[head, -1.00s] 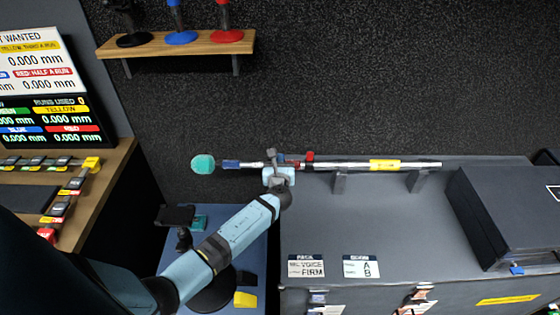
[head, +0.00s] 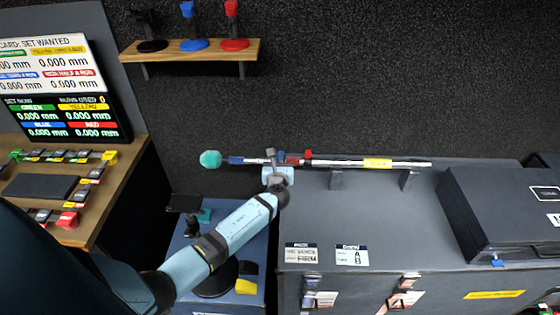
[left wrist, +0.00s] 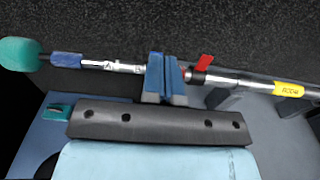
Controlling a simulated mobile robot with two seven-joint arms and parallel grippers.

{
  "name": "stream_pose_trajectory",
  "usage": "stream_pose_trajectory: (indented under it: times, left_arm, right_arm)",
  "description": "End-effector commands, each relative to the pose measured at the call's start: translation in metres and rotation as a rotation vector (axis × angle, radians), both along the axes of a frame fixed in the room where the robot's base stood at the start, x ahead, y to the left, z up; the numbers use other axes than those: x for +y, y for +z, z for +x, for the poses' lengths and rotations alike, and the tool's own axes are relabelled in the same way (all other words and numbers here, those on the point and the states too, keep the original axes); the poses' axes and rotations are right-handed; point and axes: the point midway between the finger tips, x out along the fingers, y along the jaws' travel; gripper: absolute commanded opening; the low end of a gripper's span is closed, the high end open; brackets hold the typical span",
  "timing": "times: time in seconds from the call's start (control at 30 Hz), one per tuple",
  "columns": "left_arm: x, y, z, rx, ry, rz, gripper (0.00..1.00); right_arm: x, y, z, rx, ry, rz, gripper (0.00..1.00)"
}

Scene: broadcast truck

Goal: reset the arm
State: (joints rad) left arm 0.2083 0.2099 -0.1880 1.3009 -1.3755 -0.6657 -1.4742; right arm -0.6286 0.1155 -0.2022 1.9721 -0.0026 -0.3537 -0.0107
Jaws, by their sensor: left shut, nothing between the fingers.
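My left arm (head: 235,230) reaches up from the lower left in the head view. My left gripper (head: 272,157) is at the boom pole (head: 345,162), near its joint between the blue grip and the red clamp. In the left wrist view the blue fingers (left wrist: 164,75) are together, with nothing seen between them. They overlap the pole (left wrist: 240,82) in the picture; I cannot tell whether they touch it. The pole has a teal foam tip (head: 210,159) and a yellow label (head: 377,163). My right gripper is not in view.
The pole lies along two grey supports (head: 336,180) on a grey cabinet (head: 390,220). A black case (head: 500,215) stands at the right. A wooden shelf (head: 190,50) holds several small stands. A desk (head: 130,165) with monitors (head: 62,117) is at the left.

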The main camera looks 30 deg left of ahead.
Motion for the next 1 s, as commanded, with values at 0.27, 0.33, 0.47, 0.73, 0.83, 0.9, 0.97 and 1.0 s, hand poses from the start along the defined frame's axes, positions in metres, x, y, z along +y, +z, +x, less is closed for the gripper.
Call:
stream_pose_trajectory:
  times: [0.27,0.33,0.47,0.73,0.83,0.9,0.97,1.0]
  left_arm:
    - [0.000,0.000,0.000,0.000,0.000,0.000,0.00]
    - [0.000,0.000,0.000,0.000,0.000,0.000,0.00]
    - [-0.001,-0.002,-0.001,-0.001,-0.002,-0.009,0.00]
    - [-0.048,-0.072,-0.084,-0.068,-0.016,-0.640,0.00]
    - [-0.085,-0.102,-0.145,-0.118,0.040,-1.099,0.00]
    - [-0.110,-0.115,-0.187,-0.156,0.114,-1.419,0.00]
    - [-0.131,-0.120,-0.224,-0.192,0.202,-1.689,0.00]
    - [-0.144,-0.120,-0.247,-0.218,0.270,-1.859,0.00]
  right_arm:
    - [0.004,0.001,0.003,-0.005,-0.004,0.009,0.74]
    - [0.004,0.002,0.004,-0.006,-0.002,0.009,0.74]
    - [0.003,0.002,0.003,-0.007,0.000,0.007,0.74]
    - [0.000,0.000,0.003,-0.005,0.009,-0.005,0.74]
    - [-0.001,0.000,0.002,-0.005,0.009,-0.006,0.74]
    - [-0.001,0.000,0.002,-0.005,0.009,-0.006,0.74]
    - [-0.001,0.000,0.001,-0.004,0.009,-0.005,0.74]
    - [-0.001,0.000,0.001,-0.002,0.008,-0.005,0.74]
